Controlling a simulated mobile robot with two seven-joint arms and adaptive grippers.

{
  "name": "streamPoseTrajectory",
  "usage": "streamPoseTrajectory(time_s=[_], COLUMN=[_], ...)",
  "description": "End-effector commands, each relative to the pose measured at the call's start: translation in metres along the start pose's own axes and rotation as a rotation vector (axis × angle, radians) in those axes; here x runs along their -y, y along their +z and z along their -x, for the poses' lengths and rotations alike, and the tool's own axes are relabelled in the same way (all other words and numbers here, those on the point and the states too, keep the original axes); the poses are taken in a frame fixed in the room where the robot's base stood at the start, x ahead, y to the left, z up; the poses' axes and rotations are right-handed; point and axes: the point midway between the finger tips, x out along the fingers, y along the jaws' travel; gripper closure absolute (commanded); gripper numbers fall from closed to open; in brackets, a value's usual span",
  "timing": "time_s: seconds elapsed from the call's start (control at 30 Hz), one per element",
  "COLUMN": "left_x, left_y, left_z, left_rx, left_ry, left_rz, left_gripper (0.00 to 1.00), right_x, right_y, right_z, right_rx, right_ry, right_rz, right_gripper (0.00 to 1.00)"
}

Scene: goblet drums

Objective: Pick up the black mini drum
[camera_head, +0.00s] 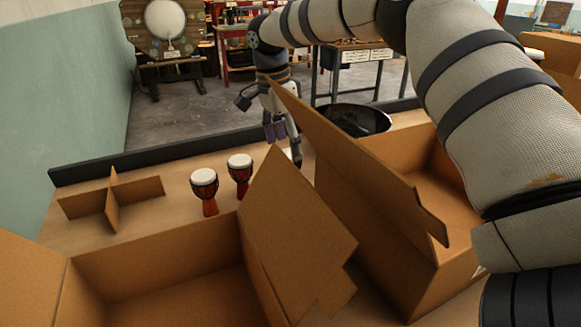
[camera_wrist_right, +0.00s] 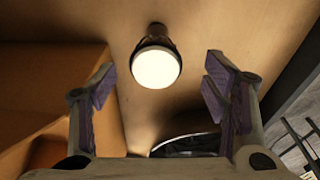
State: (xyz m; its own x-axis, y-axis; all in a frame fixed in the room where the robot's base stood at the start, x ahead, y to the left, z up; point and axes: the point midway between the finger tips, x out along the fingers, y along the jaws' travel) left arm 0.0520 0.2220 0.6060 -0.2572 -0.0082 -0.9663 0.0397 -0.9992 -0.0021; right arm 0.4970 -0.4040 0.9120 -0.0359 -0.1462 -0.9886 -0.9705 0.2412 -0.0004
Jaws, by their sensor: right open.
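My right gripper (camera_head: 274,130) is open and empty, pointing down over the table behind the cardboard boxes. In the right wrist view, a drum with a bright white head and dark sides (camera_wrist_right: 157,65) lies ahead of and between the open fingers (camera_wrist_right: 165,90), apart from both. Only a small white patch beside the gripper shows in the head view, mostly hidden by a box flap; I cannot tell if it is this drum. Two red-bodied drums with white heads stand upright to the left, one nearer (camera_head: 205,192) and one farther (camera_head: 240,174). My left gripper is out of view.
A black bowl (camera_head: 357,119) sits right of the gripper. Open cardboard boxes stand in front, left (camera_head: 160,262) and right (camera_head: 385,215), with raised flaps close to the gripper. A cardboard divider (camera_head: 112,202) is at left. A dark ledge (camera_head: 150,154) runs along the table's back.

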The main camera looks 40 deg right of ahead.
Motion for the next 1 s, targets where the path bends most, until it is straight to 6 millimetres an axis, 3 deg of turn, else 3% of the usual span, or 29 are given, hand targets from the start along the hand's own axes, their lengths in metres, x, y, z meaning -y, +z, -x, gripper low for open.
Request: streamPoseTrajectory(time_s=[0.2, 0.47, 0.7, 1.0], left_x=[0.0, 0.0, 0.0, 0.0], left_y=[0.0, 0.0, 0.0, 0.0], left_z=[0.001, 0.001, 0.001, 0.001], left_rx=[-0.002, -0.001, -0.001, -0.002], left_ry=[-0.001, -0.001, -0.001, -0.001], left_rz=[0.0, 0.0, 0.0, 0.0], left_gripper=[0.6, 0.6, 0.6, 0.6], right_x=[-0.004, -0.004, -0.004, -0.004], right_y=[-0.003, -0.003, -0.003, -0.003], right_z=[-0.04, -0.044, -0.044, -0.043], right_rx=[0.002, 0.001, 0.001, 0.0], right_ry=[0.002, -0.001, 0.0, -0.001], right_rz=[0.0, 0.0, 0.0, 0.001], right_gripper=[0.31, 0.31, 0.83, 0.84])
